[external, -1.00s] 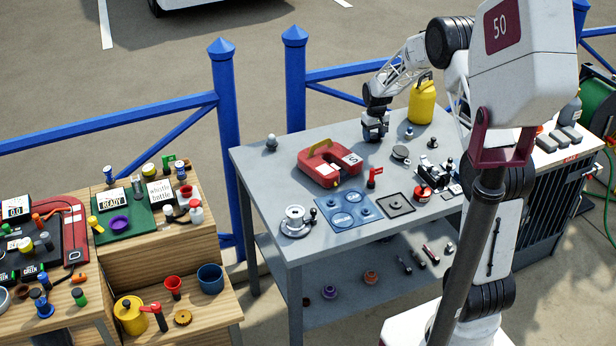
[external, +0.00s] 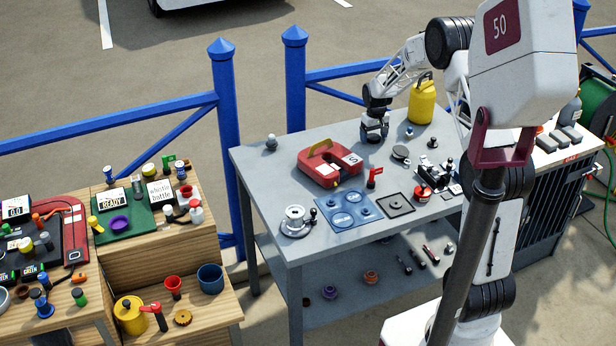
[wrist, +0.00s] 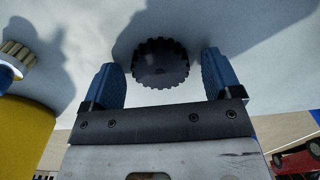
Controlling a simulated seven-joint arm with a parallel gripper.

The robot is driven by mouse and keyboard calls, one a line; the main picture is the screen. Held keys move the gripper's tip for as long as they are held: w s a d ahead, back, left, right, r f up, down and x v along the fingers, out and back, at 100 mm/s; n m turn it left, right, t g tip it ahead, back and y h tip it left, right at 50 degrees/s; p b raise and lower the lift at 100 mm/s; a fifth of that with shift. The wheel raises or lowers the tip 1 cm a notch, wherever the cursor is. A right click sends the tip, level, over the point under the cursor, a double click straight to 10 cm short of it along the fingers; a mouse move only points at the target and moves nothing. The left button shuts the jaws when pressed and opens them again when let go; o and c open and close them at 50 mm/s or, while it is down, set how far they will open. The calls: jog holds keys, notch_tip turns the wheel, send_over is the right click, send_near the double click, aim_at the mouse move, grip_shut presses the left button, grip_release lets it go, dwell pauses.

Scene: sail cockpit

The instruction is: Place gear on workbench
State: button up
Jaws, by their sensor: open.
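A dark, round, toothed gear (wrist: 161,63) shows in the wrist view, over the pale grey surface of the workbench. My gripper (wrist: 160,78) is open, with one blue finger on each side of the gear and a visible gap at both sides. In the external view my gripper (external: 374,136) is low at the back of the grey workbench (external: 262,172), between the red magnet and the yellow jug. The gear is hard to make out there, mostly hidden by the gripper. A smaller brass-coloured gear (external: 183,317) lies on the wooden shelf at lower left.
The red horseshoe magnet (external: 329,168) lies left of my gripper. The yellow jug (external: 422,104) stands close on its right. A dark round disc (external: 400,152) and a black fixture (external: 433,176) are nearer the front. The bench's back left is mostly clear.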

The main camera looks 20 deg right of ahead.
aim_at(374, 138)
notch_tip(374, 138, up, 12)
dwell(0.7)
jog(key=shift+r, duration=0.1)
dwell(0.3)
jog(key=shift+s+r, duration=0.1)
jog(key=s+a+r, duration=0.3)
jog(key=s+r, duration=0.2)
jog(key=s, duration=0.3)
jog(key=s+a+r+t, duration=0.1)
jog(key=s+a+r, duration=0.2)
jog(key=s+r, duration=0.35)
jog(key=s+a+r, duration=0.3)
jog(key=s, duration=0.7)
jog(key=s+a, duration=0.2)
jog(key=s, duration=1.1)
jog(key=s+a+t, duration=0.1)
jog(key=s+a, duration=0.1)
jog(key=s, duration=1.1)
jog(key=shift+s+f+t, duration=0.3)
jog(key=shift+s+f, duration=0.1)
